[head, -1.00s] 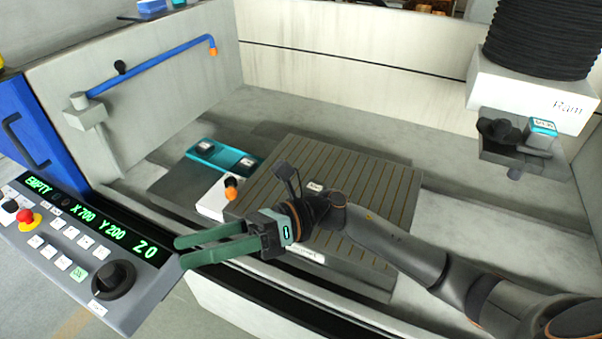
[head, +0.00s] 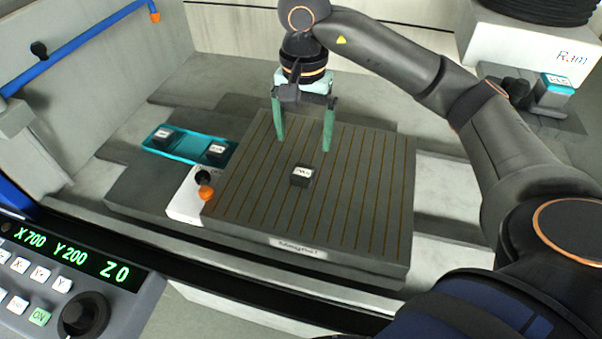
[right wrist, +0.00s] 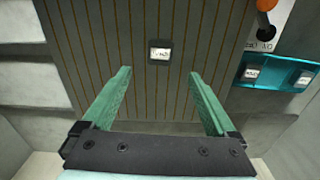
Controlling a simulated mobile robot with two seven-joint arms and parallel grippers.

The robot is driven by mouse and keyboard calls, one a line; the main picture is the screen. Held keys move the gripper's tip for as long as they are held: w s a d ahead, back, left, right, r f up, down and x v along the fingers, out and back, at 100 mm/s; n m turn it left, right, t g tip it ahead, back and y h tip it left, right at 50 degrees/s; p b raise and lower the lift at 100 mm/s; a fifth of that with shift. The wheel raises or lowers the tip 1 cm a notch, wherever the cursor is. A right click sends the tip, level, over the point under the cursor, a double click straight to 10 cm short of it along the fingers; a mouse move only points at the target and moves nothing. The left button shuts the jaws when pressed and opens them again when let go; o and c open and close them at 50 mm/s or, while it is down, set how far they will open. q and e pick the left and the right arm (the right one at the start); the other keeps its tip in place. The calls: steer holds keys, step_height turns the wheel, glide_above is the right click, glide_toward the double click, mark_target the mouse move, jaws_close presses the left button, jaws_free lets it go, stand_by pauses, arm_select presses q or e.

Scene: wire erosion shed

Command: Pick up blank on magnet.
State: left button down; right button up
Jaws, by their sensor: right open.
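The blank (head: 302,175) is a small dark block with a white label on top. It sits on the magnet (head: 250,190), a grey plate with thin brown stripes and a "Magnet" label on its front. My right gripper (head: 304,146) points down over the back part of the magnet, with its green fingers apart and nothing between them. In the head view the blank lies in front of the fingers, apart from them. In the right wrist view the blank (right wrist: 160,54) shows beyond the fingertips, between their lines. My left gripper is not in view.
A teal tray (head: 187,150) with two labelled blocks lies left of the magnet. A white switch box with an orange-tipped lever (head: 206,192) stands at the magnet's left edge. The ram (head: 540,60) hangs at the upper right. A control panel (head: 80,270) is at the lower left.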

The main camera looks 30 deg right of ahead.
mark_target(303, 172)
step_height(303, 172, down, 9)
steer(key=shift+s+a+f+p, duration=0.1)
steer(key=shift+f+p, duration=0.05)
steer(key=shift+p, duration=0.3)
jaws_close()
stand_by(0.7)
